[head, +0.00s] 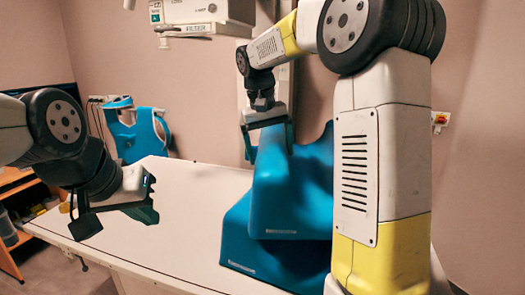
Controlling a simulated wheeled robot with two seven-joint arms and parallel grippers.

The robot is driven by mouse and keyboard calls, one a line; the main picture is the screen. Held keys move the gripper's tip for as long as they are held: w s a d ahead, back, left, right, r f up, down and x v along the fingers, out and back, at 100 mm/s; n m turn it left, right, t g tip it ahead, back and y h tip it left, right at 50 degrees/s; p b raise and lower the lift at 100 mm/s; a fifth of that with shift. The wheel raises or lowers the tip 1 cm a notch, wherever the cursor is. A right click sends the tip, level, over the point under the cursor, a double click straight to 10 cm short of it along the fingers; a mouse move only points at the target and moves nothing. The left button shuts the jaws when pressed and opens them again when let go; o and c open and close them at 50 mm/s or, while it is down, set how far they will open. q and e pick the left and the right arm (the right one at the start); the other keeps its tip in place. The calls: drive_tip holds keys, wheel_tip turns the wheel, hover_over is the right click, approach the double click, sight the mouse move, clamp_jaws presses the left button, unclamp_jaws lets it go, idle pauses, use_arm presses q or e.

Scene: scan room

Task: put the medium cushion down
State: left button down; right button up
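A blue moulded cushion (291,196), which I take to be the medium one, stands at the right of the white table (185,190). A larger blue cushion (262,262) is below and behind it; I cannot tell whether the two touch. My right gripper (269,140) points down at the top of the upper cushion, its fingers on either side of the cushion's upper edge, and looks shut on it. My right arm hides the cushions' right side. My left gripper (148,205) is over the left part of the table, away from the cushions, with its finger gap unclear.
A blue padded frame (138,132) stands beyond the table's far left end. A white wall unit (205,14) hangs at the back. An orange shelf (12,185) is at the far left. The middle of the table is clear.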

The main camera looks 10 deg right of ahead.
drive_tip(key=o, duration=1.8)
wheel_tip(320, 180, up, 12)
drive_tip(key=a, duration=0.2)
drive_tip(key=shift+s, duration=0.4)
drive_tip(key=shift+s+a+f, duration=0.1)
drive_tip(key=shift+s, duration=0.05)
